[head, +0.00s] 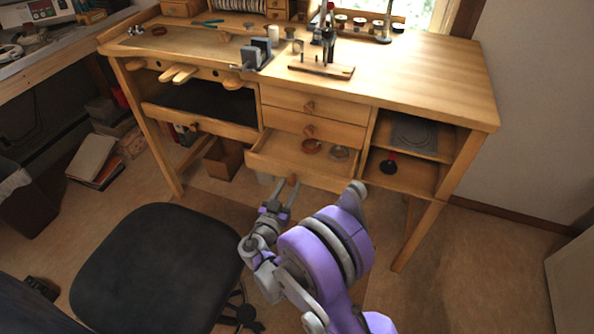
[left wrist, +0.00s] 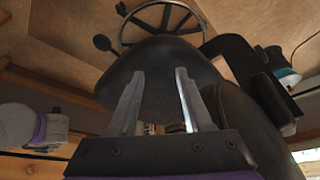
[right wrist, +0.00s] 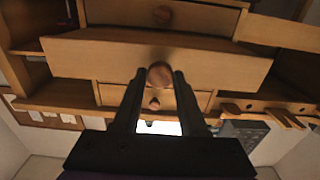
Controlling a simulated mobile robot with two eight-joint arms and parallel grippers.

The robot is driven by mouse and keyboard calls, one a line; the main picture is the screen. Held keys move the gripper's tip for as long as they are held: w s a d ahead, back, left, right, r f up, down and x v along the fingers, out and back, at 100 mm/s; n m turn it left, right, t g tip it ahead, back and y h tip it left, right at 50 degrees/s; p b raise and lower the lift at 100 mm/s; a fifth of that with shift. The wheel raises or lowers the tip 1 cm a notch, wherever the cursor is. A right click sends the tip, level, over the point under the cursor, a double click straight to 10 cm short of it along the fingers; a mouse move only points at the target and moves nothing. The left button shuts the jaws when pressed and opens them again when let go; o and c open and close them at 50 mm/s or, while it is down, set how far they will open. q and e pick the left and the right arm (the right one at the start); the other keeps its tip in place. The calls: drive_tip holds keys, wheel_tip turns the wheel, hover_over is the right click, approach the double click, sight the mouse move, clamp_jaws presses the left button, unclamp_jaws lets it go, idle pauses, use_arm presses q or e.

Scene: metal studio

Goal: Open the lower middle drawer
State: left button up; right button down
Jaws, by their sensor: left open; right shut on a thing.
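The lower middle drawer (head: 270,165) of the wooden workbench is pulled out, and small round dishes show inside it. Its round wooden knob (head: 292,180) is on the front. My right gripper (head: 284,194) is at that knob. In the right wrist view, my right gripper (right wrist: 158,78) has its two fingers on either side of the knob (right wrist: 160,72), shut on it, with the drawer front (right wrist: 100,55) just beyond. My left gripper (left wrist: 158,78) shows only in the left wrist view, open and empty.
Two closed drawers (head: 318,103) are above the open one. A black stool (head: 155,265) stands at front left, and open shelves (head: 405,175) are to the right of the drawers. A wide pull-out (head: 215,127) is at left. Floor at the right is clear.

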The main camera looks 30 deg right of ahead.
drive_tip(key=v, duration=1.1)
drive_tip(key=shift+s+b, duration=0.15)
drive_tip(key=shift+b, duration=0.2)
drive_tip(key=shift+a, duration=0.1)
drive_tip(key=shift+c, duration=2.2)
unclamp_jaws()
drive_tip(key=v, duration=1)
drive_tip(key=shift+s+a+p, duration=0.25)
drive_tip(key=shift+s+p, duration=0.05)
drive_tip(key=shift+p, duration=0.05)
